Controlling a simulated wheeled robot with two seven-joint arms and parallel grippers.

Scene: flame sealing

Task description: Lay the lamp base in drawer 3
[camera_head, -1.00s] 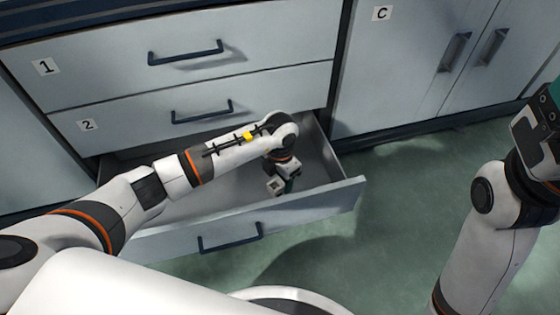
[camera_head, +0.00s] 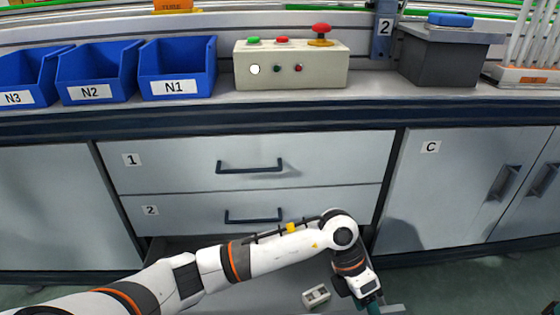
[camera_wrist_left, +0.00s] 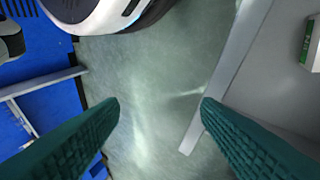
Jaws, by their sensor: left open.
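The open drawer under drawer 2, its number not visible, shows its front panel edge (camera_head: 394,309) in the head view and its rim (camera_wrist_left: 238,55) in the wrist view. A small pale block, which looks like the lamp base (camera_head: 316,295), lies inside the drawer, left of my left gripper. A pale piece with green (camera_wrist_left: 313,45) at the wrist view's right edge seems to be the same block. My right gripper is out of view.
Closed drawers 1 (camera_head: 160,165) and 2 (camera_head: 190,212) are above the open one. Cabinet C (camera_head: 450,190) is at the right. Blue bins (camera_head: 178,65), a button box (camera_head: 290,78) and a grey box (camera_head: 450,62) stand on the counter.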

